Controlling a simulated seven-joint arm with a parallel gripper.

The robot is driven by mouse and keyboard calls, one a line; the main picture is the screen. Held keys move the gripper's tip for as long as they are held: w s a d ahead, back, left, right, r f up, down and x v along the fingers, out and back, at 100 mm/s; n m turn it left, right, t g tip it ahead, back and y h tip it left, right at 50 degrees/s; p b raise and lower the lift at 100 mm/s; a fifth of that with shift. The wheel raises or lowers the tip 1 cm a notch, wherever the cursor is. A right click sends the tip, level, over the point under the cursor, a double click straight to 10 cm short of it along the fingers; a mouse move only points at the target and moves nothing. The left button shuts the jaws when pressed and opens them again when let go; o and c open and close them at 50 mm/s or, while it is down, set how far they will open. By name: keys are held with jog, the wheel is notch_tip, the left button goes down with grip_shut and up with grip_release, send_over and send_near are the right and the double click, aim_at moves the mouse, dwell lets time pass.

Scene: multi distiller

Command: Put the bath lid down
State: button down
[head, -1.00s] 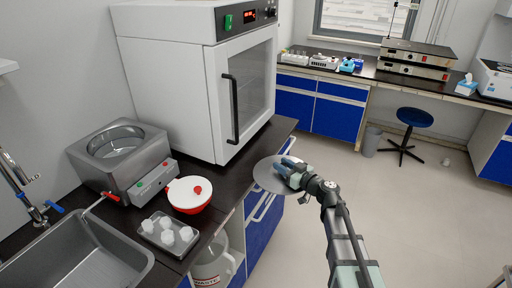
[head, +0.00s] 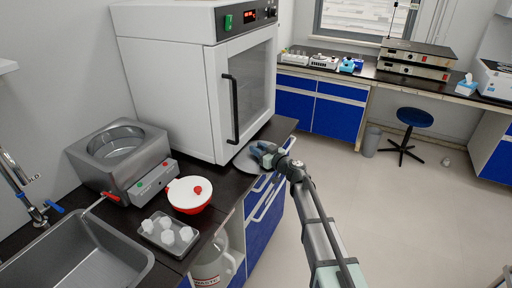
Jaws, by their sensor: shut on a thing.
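The bath lid (head: 243,161) is a flat grey metal disc in the head view, at the right edge of the dark counter in front of the big white oven. My gripper (head: 262,152) is shut on it from above, and the gripper covers part of the disc. I cannot tell whether the lid touches the counter or hovers just above it. The water bath (head: 133,178) is a grey metal box with a round open basin, at the left of the counter.
A sink (head: 80,262) is at lower left. The white oven (head: 175,90) stands behind the lid. Dark counter (head: 225,183) shows bare between bowl and lid.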

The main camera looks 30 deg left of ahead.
jog(key=shift+x, duration=0.9)
jog(key=shift+r, duration=0.15)
jog(key=shift+f, duration=0.2)
jog(key=c, duration=0.8)
grip_release()
jog(key=shift+d, duration=0.1)
jog(key=v, duration=1.3)
jog(key=shift+s+d+r, duration=0.2)
jog(key=shift+d+r, duration=0.1)
jog(key=shift+r, duration=0.05)
